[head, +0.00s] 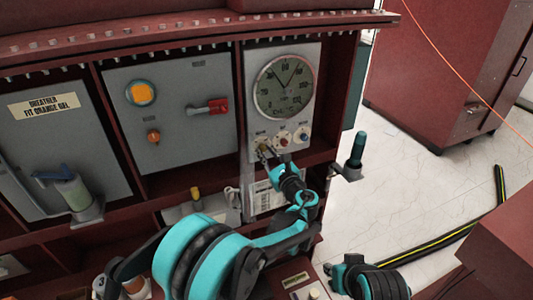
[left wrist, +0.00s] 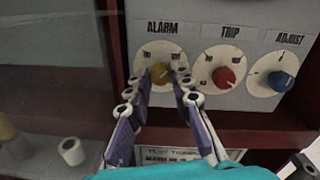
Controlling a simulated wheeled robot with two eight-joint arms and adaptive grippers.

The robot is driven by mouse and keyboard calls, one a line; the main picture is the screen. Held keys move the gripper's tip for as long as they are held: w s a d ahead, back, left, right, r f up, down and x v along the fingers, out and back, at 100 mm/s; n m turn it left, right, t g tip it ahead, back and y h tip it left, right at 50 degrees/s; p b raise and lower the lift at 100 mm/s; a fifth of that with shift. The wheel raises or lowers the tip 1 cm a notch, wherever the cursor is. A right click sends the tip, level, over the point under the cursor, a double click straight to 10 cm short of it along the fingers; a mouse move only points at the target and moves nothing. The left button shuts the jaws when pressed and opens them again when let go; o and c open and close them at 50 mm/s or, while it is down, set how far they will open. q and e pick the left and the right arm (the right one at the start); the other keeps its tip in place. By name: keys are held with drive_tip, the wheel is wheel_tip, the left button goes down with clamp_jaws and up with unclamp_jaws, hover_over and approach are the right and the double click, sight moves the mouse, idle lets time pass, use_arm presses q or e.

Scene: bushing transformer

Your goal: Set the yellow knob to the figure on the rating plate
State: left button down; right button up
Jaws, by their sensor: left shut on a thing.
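The yellow knob (left wrist: 160,72), under the word ALARM, sits on a round white scale on the grey panel; it also shows in the head view (head: 263,147). My left gripper (left wrist: 162,80) reaches up to it with a finger on either side, shut on the knob; it also shows in the head view (head: 266,156). A white plate (head: 264,194) is below the panel, partly behind my left arm. In the left wrist view its top lines (left wrist: 172,155) show, but its figure is too blurred to read. My right gripper does not show.
A round gauge (head: 285,87) is above the knobs. A red TRIP knob (left wrist: 223,77) and a blue ADJUST knob (left wrist: 281,81) are close to the right. A red lever (head: 210,106) is on the panel left. A teal upright handle (head: 357,150) stands right of the cabinet.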

use_arm(q)
drive_tip(key=n, duration=0.8)
drive_tip(key=shift+a+n, duration=0.1)
drive_tip(key=shift+n, duration=0.3)
drive_tip(key=n, duration=0.4)
drive_tip(key=shift+h+b, duration=0.3)
drive_tip(key=shift+h, duration=0.1)
drive_tip(key=shift+f+n, duration=0.1)
drive_tip(key=shift+n, duration=1.6)
drive_tip(key=c, duration=1.3)
unclamp_jaws()
drive_tip(key=shift+c, duration=0.2)
drive_tip(key=shift+s, duration=0.1)
